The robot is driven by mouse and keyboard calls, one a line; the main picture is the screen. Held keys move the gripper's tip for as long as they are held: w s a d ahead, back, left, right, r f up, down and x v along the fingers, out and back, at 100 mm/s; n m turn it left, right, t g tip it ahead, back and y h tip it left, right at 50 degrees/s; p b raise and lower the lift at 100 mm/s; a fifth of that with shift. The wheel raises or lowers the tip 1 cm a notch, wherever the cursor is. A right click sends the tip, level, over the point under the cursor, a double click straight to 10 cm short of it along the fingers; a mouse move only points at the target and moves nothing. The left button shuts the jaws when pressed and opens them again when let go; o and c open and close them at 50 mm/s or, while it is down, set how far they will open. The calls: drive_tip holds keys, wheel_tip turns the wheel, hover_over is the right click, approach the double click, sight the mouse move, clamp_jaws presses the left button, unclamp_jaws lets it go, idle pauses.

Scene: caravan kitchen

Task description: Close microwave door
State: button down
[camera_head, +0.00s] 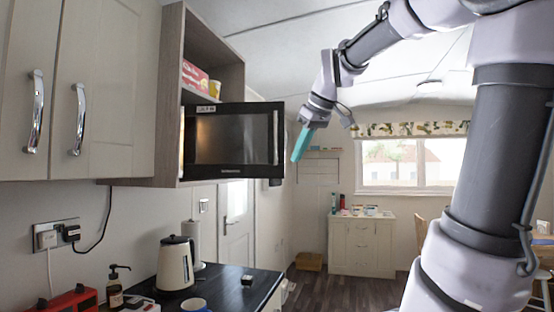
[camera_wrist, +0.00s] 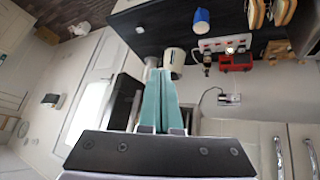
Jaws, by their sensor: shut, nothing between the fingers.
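The microwave (camera_head: 188,150) sits in the open wall cabinet. Its black door (camera_head: 235,140) stands swung out, reaching right past the cabinet's edge, with its handle (camera_head: 276,137) on the right side. My gripper (camera_head: 296,158) is to the right of the handle in the head view, teal fingers together and pointing down, with a visible gap in the picture; depth between them is unclear.
The wooden cabinet (camera_head: 172,90) holds a pink box (camera_head: 195,76) above the microwave. A kettle (camera_head: 175,264) and a soap bottle (camera_head: 115,288) stand on the dark counter (camera_head: 235,284) below. White cupboards (camera_head: 110,90) are at left.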

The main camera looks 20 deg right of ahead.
drive_tip(key=w+d+r+n, duration=0.1)
drive_tip(key=w+r+n, duration=0.5)
drive_tip(key=w, duration=0.2)
approach(276, 172)
drive_tip(key=x, duration=0.4)
drive_tip(key=shift+w+a+f, duration=0.15)
drive_tip(key=shift+f, duration=0.2)
drive_tip(key=shift+n, duration=0.3)
